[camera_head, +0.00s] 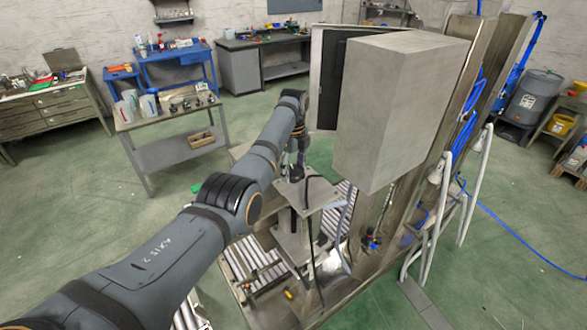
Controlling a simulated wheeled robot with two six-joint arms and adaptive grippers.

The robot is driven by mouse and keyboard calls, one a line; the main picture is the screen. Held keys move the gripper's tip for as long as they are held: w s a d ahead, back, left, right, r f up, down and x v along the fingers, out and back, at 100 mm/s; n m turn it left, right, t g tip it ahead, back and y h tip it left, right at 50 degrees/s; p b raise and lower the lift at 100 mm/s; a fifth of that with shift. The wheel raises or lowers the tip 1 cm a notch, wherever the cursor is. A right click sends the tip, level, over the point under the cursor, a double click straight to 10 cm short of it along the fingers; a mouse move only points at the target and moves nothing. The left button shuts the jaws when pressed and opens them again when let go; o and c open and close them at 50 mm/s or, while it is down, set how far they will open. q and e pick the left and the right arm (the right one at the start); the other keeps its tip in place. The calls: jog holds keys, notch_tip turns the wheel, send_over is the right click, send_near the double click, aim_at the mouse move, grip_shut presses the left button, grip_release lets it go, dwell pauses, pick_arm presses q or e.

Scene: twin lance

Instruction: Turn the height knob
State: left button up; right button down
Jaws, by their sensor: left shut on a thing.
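My left arm reaches in from the lower left, and its gripper (296,170) points down over a small metal stand with a flat top plate (318,194). The gripper is small and dark here. It is shut at the top of the stand, where the height knob sits. The knob itself is mostly hidden by the fingers, so its angle cannot be told. My right gripper is not in view.
A large grey box (395,105) with an open door (328,75) stands close to the right of my left wrist. Rollers (255,262) lie below the stand. A small table (180,150) stands at the left. Green floor is clear at the lower right.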

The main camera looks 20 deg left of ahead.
pick_arm(q)
jog(key=n, duration=0.5)
jog(key=shift+r, duration=0.1)
jog(key=n, duration=0.3)
jog(key=shift+n, duration=0.3)
jog(key=n, duration=1.3)
jog(key=shift+n, duration=0.3)
jog(key=n, duration=0.4)
jog(key=shift+d, duration=0.1)
jog(key=n, duration=0.4)
jog(key=shift+n, duration=2.4)
jog(key=shift+n, duration=0.3)
